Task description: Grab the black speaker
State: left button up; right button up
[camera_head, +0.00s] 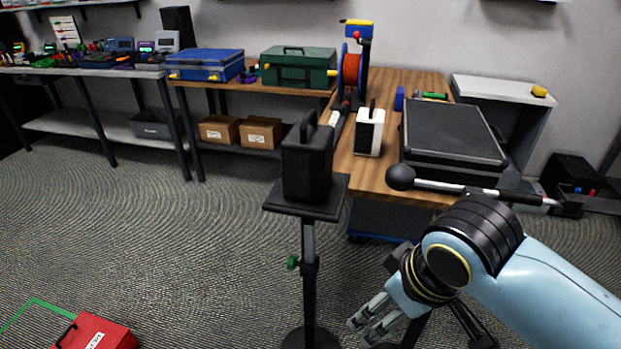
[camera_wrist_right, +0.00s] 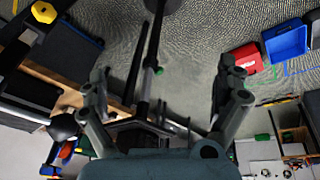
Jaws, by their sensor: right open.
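A black speaker (camera_head: 307,165) with a handle on top stands upright on the small square plate of a black stand (camera_head: 309,262). My right gripper (camera_head: 360,330) is low, to the right of the stand's pole and well below the speaker, apart from it. Its fingers are spread and empty. In the right wrist view the open fingers (camera_wrist_right: 163,80) stand on either side of the stand's pole (camera_wrist_right: 152,52), which is farther off. I cannot make out the speaker there. My left gripper is not in view.
A wooden table (camera_head: 343,174) behind the stand bears a black-and-white box (camera_head: 369,132), a large black case (camera_head: 452,130) and a cable reel (camera_head: 351,70). A round-ended black-and-white rod (camera_head: 450,186) is above my right wrist. A red box (camera_head: 97,333) lies on the floor.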

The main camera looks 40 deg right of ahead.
jog(key=w+r+m+p, duration=0.15)
jog(key=w+r, duration=0.25)
jog(key=r, duration=0.4)
jog(key=m+h+p, duration=0.1)
jog(key=m+h, duration=0.3)
jog(key=m, duration=0.5)
send_near(309, 133)
jog(key=shift+s+d+t, duration=0.3)
jog(key=shift+s+t, duration=0.05)
jog(key=shift+t, duration=0.05)
jog(key=x, duration=0.4)
jog(key=shift+w+d+f, duration=0.1)
jog(key=shift+d+f, duration=0.05)
jog(key=shift+f, duration=0.15)
jog(key=x, duration=0.1)
jog(key=p+x, duration=0.1)
jog(key=x, duration=0.1)
jog(key=p+x, duration=0.1)
jog(key=x, duration=0.1)
jog(key=shift+a+f, duration=0.3)
jog(key=shift+f, duration=0.15)
jog(key=c, duration=1.3)
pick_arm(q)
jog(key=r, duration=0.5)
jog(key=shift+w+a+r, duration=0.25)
pick_arm(e)
jog(key=shift+w+r, duration=0.1)
jog(key=shift+c, duration=0.9)
jog(key=shift+r, duration=0.15)
